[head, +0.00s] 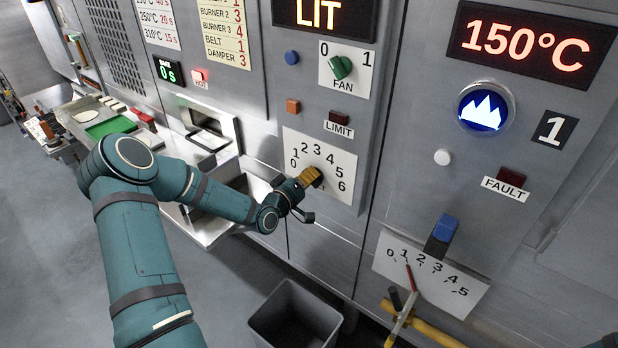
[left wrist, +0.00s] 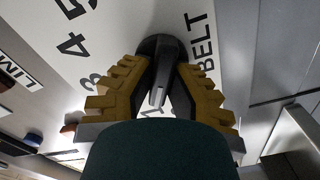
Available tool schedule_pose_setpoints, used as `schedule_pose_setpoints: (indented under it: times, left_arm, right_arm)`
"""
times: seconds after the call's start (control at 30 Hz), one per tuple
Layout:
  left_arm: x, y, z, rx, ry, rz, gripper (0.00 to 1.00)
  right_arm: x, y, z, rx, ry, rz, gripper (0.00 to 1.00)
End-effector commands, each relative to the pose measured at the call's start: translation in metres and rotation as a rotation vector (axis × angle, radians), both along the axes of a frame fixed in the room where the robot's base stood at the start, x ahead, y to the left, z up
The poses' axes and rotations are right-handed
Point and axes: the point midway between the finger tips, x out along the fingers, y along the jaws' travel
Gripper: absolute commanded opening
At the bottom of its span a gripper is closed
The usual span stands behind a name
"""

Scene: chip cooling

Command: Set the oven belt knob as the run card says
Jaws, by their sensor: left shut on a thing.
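The belt dial plate (head: 335,160), white and marked 0 to 6, is on the oven front in the head view. Its dark knob (left wrist: 158,62) shows in the left wrist view, beside the word BELT. My left gripper (head: 311,176) is shut on the knob, its yellow ridged fingers (left wrist: 158,80) on either side of it. The gripper mostly hides the knob in the head view, and I cannot tell which number it points to. The run card (head: 226,32) is above left; its BELT line seems to read 1, in small print. My right gripper is out of view.
A green fan knob (head: 340,67) and LIMIT lamp (head: 341,118) are above the dial. A blue lever (head: 441,230) over another dial plate (head: 430,275) and a yellow pipe (head: 432,335) stand to the right. A grey bin (head: 262,327) is on the floor below.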

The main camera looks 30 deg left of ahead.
Motion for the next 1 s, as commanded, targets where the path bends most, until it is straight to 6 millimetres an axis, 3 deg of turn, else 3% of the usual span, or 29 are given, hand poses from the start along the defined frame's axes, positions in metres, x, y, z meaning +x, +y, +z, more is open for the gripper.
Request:
schedule_pose_setpoints:
  times: [0.27, 0.3, 0.37, 0.4, 0.77, 1.0]
  left_arm:
    - [0.001, 0.000, 0.002, 0.001, -0.005, 0.000, 0.00]
    - [0.001, 0.000, 0.002, 0.001, -0.005, 0.000, 0.20]
    - [0.001, 0.000, 0.002, 0.001, -0.004, 0.000, 0.41]
    - [0.001, 0.000, 0.001, 0.001, -0.004, 0.000, 0.46]
    - [-0.003, 0.001, 0.000, 0.001, -0.001, 0.001, 0.46]
    - [-0.040, 0.004, 0.000, 0.001, 0.001, 0.003, 0.46]
  right_arm:
    - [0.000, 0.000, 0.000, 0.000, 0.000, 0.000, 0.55]
    - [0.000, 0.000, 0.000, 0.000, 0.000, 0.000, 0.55]
    - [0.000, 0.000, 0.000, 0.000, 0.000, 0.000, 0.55]
    - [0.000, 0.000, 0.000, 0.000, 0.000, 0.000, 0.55]
    - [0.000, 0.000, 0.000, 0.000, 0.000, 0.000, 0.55]
    - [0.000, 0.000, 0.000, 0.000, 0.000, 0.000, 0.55]
